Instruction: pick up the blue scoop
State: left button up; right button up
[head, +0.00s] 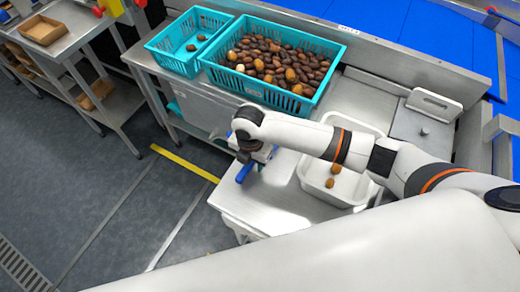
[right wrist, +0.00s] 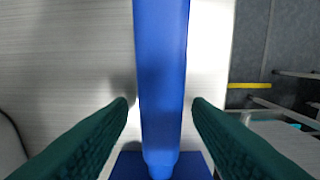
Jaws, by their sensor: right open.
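The blue scoop (head: 243,173) lies at the left edge of the steel table, partly hidden by my right arm in the head view. In the right wrist view its long blue handle (right wrist: 161,70) runs down the middle, and a wider blue part shows at the bottom. My right gripper (right wrist: 160,104) is open, with one dark finger on each side of the handle and a gap on both sides. In the head view the right gripper (head: 253,160) is just over the scoop. My left gripper is not in view.
A white tub (head: 305,177) with a few dates stands right of the scoop. A large teal crate (head: 247,87) full of dates and a smaller teal crate (head: 164,57) stand behind. A steel lidded box (head: 420,130) is at the right.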

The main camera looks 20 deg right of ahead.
grip_shut()
dwell(0.4)
notch_tip(320, 180, up, 10)
jog(key=shift+b, duration=0.3)
